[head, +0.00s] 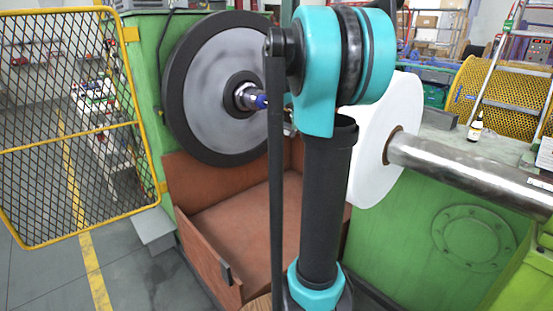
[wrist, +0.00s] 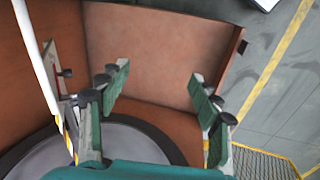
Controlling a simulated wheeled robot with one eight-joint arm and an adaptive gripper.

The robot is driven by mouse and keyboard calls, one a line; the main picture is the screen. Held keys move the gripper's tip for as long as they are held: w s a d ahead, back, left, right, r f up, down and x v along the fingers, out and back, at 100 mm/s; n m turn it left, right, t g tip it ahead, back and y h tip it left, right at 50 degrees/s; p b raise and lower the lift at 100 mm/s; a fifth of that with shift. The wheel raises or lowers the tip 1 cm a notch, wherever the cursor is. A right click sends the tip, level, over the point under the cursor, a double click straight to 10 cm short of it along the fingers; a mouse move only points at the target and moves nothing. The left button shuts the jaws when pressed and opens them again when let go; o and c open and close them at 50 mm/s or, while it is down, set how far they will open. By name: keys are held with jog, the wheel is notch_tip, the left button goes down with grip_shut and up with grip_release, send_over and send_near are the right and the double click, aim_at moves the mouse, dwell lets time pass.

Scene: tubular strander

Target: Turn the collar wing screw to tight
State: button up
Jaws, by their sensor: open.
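A metal collar (head: 241,97) sits on the shaft at the hub of the large grey disc (head: 205,85) in the head view. A small blue part (head: 261,102) shows beside it; I cannot tell if this is the wing screw or which way its wings point. My gripper (wrist: 160,78) is open and empty in the wrist view, with its two fingers well apart over the reddish-brown box. No wing screw shows between them. In the head view my arm covers the area right of the hub and most of my gripper.
The reddish-brown box (head: 183,238) stands open below the disc. A yellow mesh gate (head: 70,125) is at the left. A white reel (head: 398,110) and a thick steel shaft (head: 465,170) are at the right. Clear floor (wrist: 290,90) shows beyond the box.

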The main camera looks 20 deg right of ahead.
jog(key=s+a+f+m+t, duration=0.1)
jog(key=s+a+f, duration=0.4)
jog(key=f, duration=0.3)
jog(key=shift+s+a+y, duration=0.15)
jog(key=shift+s+y, duration=0.1)
jog(key=shift+y, duration=0.05)
